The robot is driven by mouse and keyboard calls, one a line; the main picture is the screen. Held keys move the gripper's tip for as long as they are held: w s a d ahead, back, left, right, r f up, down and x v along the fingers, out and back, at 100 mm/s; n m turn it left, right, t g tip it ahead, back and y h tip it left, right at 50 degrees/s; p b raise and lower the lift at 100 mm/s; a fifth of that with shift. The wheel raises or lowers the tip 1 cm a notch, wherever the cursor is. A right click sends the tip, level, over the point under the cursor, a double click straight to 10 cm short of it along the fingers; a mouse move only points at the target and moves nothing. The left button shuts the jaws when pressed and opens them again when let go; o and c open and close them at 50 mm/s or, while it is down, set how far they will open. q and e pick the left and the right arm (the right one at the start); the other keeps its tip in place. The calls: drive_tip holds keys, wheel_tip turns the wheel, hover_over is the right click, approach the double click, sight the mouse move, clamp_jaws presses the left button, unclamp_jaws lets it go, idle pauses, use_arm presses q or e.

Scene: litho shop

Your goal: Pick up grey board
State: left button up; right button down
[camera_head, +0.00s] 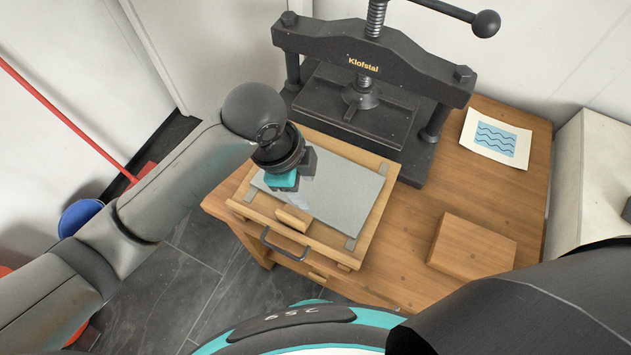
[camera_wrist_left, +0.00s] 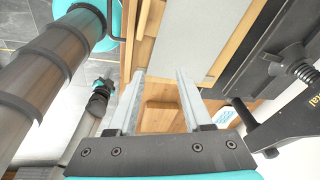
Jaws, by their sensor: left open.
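The grey board (camera_head: 345,193) is a thin flat rectangular sheet lying in a shallow wooden tray (camera_head: 382,215) on the wooden workbench. It also shows in the left wrist view (camera_wrist_left: 200,40). My left gripper (camera_head: 298,197) is open over the left part of the board in the head view, pointing down; the gap to the board is hard to judge. In the left wrist view its two fingers (camera_wrist_left: 160,76) are apart with nothing between them. The dark end of what looks like my right arm is small in the left wrist view, and its jaws cannot be made out.
A black press (camera_head: 380,65) stands behind the tray. A small wooden block (camera_head: 293,219) sits at the board's front edge. A wooden box (camera_head: 472,244) and a printed sheet (camera_head: 495,138) lie on the bench to the right. A drawer handle (camera_head: 284,246) juts out in front.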

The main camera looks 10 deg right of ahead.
sight(290, 217)
use_arm(q)
drive_tip(key=a+f+m+y+b, duration=0.1)
drive_tip(key=f, duration=0.3)
drive_tip(key=a+f+m+b, duration=0.1)
drive_tip(key=f, duration=0.3)
drive_tip(key=a+f+m+y+b, duration=0.1)
drive_tip(key=f+m, duration=0.1)
drive_tip(key=f, duration=0.3)
drive_tip(key=shift+a+f+y, duration=0.1)
drive_tip(key=shift+a+y, duration=0.1)
drive_tip(key=shift+y, duration=0.1)
clamp_jaws()
idle(0.3)
idle(1.0)
